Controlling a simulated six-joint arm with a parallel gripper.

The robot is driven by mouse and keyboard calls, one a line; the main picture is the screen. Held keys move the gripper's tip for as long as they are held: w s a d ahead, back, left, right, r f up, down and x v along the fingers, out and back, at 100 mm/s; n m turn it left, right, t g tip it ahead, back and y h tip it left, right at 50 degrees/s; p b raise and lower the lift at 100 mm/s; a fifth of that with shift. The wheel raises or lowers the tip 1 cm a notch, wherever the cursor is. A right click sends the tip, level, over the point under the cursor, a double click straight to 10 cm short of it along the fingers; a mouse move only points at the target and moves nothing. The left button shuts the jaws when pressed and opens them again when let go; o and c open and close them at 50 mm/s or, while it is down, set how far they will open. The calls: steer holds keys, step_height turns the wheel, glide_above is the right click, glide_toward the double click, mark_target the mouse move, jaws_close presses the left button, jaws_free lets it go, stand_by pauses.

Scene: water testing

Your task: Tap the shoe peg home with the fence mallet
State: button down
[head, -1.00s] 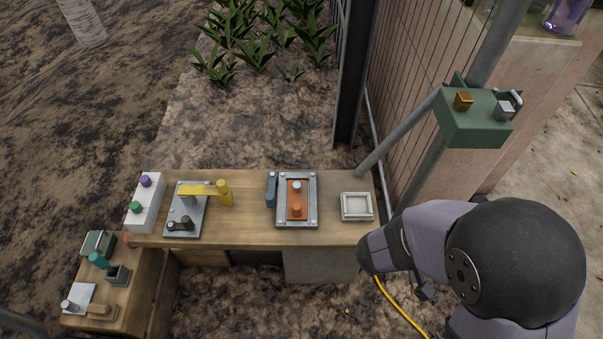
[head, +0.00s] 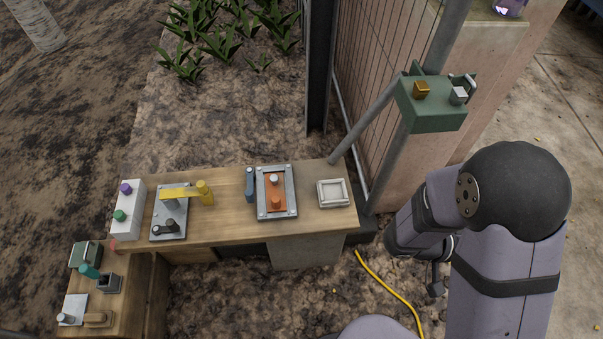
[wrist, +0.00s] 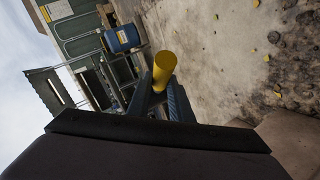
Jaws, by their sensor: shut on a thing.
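My gripper (wrist: 161,92) shows in the wrist view, its dark fingers shut on a yellow cylinder (wrist: 164,67). The cylinder stands out past the fingertips, and its other end is hidden. I cannot tell whether it is part of the mallet. My gripper does not show in the head view. On the bench there, an orange block (head: 275,191) sits in a grey metal frame (head: 290,199), with a silver-topped peg (head: 272,180) and an orange peg (head: 276,202) standing up from it. I cannot tell which is the shoe peg.
A grey plate (head: 158,231) with a yellow arm (head: 181,194), a white box (head: 131,205) and a shallow pale tray (head: 333,192) stand on the wooden bench (head: 230,220). A green fence shelf (head: 433,119) is at the upper right. A blue barrel (wrist: 122,38) shows in the wrist view.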

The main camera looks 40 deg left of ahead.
steer(key=shift+r, duration=0.1)
stand_by(0.3)
steer(key=s+a+r+n+t+y+p, duration=0.1)
steer(key=s+a+r+n+y, duration=0.3)
steer(key=a, duration=1)
steer(key=s+a+r+n+y+p, duration=0.3)
steer(key=s+a+n+y, duration=0.3)
steer(key=a, duration=0.9)
steer(key=s+a+r+n+t+y+p, duration=0.1)
steer(key=s+a+r+n+y, duration=0.4)
steer(key=a, duration=1)
steer(key=r+n+y+p, duration=0.1)
steer(key=n+y, duration=0.2)
steer(key=y, duration=0.1)
steer(key=shift+s+a+t+p, duration=0.2)
steer(key=shift+s+t+p, duration=0.1)
steer(key=shift+b, duration=0.65)
